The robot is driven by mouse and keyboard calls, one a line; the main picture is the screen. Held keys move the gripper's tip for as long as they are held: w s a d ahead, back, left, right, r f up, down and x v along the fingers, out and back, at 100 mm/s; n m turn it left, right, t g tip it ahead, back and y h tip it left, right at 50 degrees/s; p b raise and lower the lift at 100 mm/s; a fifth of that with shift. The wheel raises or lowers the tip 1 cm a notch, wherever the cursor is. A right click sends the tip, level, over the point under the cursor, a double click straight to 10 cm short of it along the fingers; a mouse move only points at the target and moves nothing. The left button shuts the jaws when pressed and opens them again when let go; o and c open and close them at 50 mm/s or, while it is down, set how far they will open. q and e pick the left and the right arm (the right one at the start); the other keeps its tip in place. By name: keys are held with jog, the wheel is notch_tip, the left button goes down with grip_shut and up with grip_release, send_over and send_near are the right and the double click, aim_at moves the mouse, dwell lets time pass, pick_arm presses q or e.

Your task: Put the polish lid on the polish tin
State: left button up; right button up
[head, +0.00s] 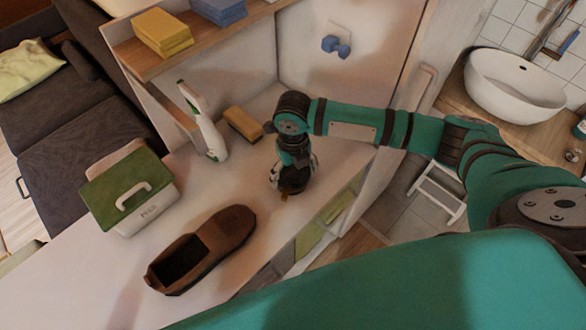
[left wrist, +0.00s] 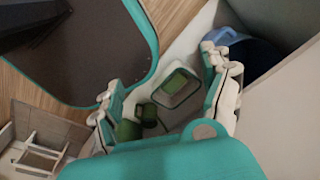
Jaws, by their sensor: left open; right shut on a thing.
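My right gripper (head: 292,178) points down close over the white worktop, right of the brown shoe. It is shut on a small dark round thing, which looks like the polish lid (head: 292,187); the fingers cover much of it. A small yellowish bit shows just below it. I cannot make out the polish tin separately; the gripper may hide it. My left gripper (left wrist: 162,72) shows only in the left wrist view, with its fingers spread wide and nothing between them.
On the worktop (head: 90,270) are a brown shoe (head: 222,236), a green-lidded box (head: 152,208), a white spray bottle (head: 212,138) and a brush (head: 243,124). A shelf above holds yellow sponges (head: 160,35). Green items (left wrist: 175,84) lie below my left gripper.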

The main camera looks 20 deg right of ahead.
jog(key=shift+f, duration=0.4)
dwell(0.8)
jog(key=o, duration=0.9)
jog(key=shift+r, duration=0.15)
notch_tip(320, 180, up, 12)
jog(key=shift+f, duration=0.1)
